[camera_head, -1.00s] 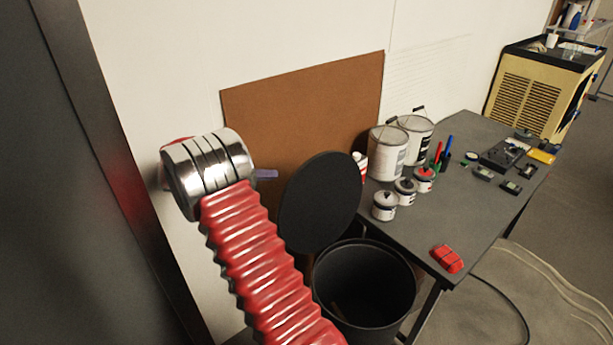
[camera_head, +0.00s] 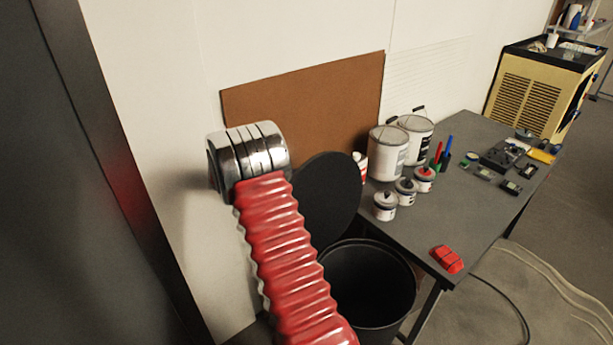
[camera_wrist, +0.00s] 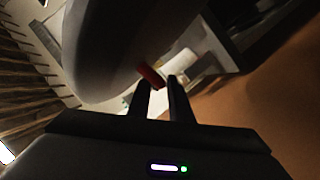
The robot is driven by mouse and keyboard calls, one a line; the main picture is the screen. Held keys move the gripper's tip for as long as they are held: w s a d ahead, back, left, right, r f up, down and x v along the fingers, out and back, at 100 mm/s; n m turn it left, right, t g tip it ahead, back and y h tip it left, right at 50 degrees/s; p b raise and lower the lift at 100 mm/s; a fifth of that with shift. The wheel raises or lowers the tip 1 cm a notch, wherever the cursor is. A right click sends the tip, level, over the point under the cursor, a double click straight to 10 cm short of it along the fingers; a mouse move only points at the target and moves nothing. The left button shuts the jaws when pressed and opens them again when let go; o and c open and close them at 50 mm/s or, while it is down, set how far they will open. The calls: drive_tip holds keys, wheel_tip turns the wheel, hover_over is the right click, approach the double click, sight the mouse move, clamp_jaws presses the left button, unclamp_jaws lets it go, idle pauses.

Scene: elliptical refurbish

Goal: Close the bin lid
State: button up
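The black bin (camera_head: 372,285) stands beside the table, its mouth uncovered. Its round black lid (camera_head: 332,195) stands raised, tilted up at the back of the bin. In the wrist view a large dark grey rounded surface, likely the lid (camera_wrist: 110,45), fills the upper left. My gripper (camera_wrist: 158,82) shows there as two dark fingers with a narrow gap between them, nothing clearly held. The fingers point past the lid's lower right edge; I cannot tell whether they touch it. In the head view my arm's silver and red links hide the gripper and the lid's left side.
A grey table (camera_head: 420,225) right of the bin holds white paint cans (camera_head: 388,153), small pots (camera_head: 385,207), a red object (camera_head: 447,259) and several small devices. A brown board (camera_head: 300,105) leans on the wall behind the lid. Open floor lies to the right.

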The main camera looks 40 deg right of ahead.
drive_tip(key=shift+s+d+f, duration=0.15)
drive_tip(key=shift+s+d, duration=0.05)
drive_tip(key=shift+d, duration=0.25)
drive_tip(key=shift+c, duration=0.6)
clamp_jaws()
drive_tip(key=shift+a, duration=0.1)
